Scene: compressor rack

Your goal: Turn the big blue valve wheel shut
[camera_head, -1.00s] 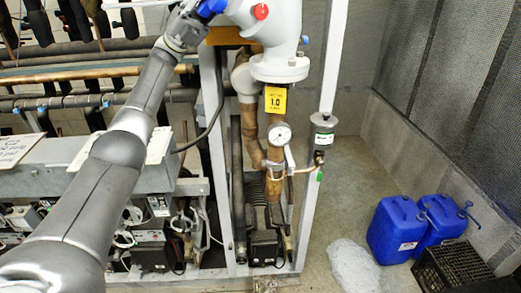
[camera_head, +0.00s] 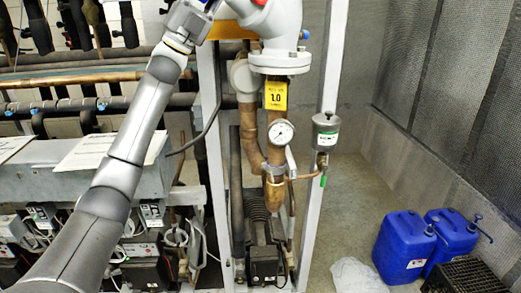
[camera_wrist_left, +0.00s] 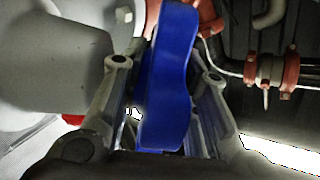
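The blue valve wheel (camera_wrist_left: 170,85) fills the middle of the left wrist view, where part of its rim stands between my fingers. In the head view only a sliver of blue shows at the top edge, beside the grey valve body (camera_head: 276,28). My left gripper (camera_wrist_left: 160,85) has one finger on each side of the rim, close against it, and looks shut on it. A small bright gap shows low by the left finger. Most of the wheel is cut off or hidden. My right gripper is not in view.
Below the valve are a copper pipe (camera_head: 249,125), a yellow tag (camera_head: 276,95) and a pressure gauge (camera_head: 281,132). A white post (camera_head: 330,75) stands to the right. Blue canisters (camera_head: 404,248) and a black crate (camera_head: 470,276) stand on the floor at right.

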